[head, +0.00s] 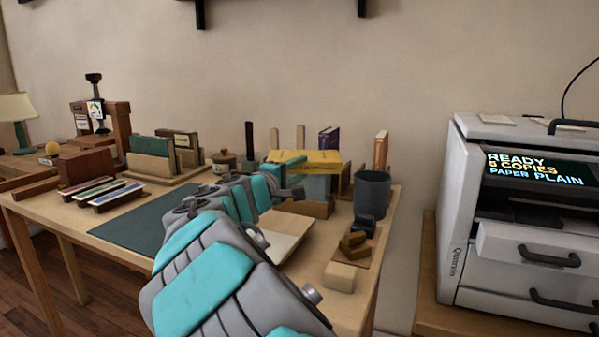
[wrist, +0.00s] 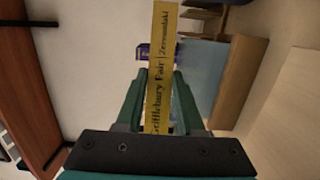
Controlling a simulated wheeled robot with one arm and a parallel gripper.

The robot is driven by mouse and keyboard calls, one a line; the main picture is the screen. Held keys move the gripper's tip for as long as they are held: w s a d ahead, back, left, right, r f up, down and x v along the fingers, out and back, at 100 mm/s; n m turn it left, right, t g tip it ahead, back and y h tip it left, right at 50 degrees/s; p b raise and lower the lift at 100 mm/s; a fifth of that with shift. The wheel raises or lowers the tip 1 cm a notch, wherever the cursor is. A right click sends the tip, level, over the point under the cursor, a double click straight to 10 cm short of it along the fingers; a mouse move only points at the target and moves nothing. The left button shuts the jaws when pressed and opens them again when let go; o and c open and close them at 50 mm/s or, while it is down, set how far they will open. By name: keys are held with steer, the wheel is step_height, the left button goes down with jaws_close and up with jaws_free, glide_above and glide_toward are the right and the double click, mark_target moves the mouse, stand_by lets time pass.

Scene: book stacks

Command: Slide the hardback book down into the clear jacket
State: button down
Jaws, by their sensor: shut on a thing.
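The hardback book is yellow, with black lettering on its spine (wrist: 162,60). In the head view the yellow book (head: 312,157) is at the top of a pale blue-grey, see-through sleeve, which looks like the clear jacket (head: 317,188). The jacket stands upright in a wooden holder. In the wrist view the jacket (wrist: 205,75) shows as a bluish panel beside the book. My gripper (wrist: 160,85) is shut on the book, one green finger on each side of the spine. I cannot tell whether the book's lower edge is inside the jacket.
A dark grey cup (head: 372,192) stands close right of the holder. A purple book (head: 328,138) and wooden posts stand behind. A dark green mat (head: 140,217) lies clear to the left. Small wooden blocks (head: 341,276) sit near the right edge.

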steer(key=shift+f+b, duration=0.55)
steer(key=shift+f, duration=0.05)
steer(key=c, duration=0.5)
jaws_free()
steer(key=shift+r, duration=0.25)
steer(key=shift+r+p, duration=0.5)
steer(key=shift+p, duration=0.25)
steer(key=b+v, duration=0.1)
steer(key=v, duration=1)
steer(key=shift+w+f, duration=0.1)
steer(key=shift+f, duration=0.05)
steer(key=shift+s+a, duration=0.3)
steer(key=shift+s, duration=0.25)
steer(key=shift+o, duration=0.2)
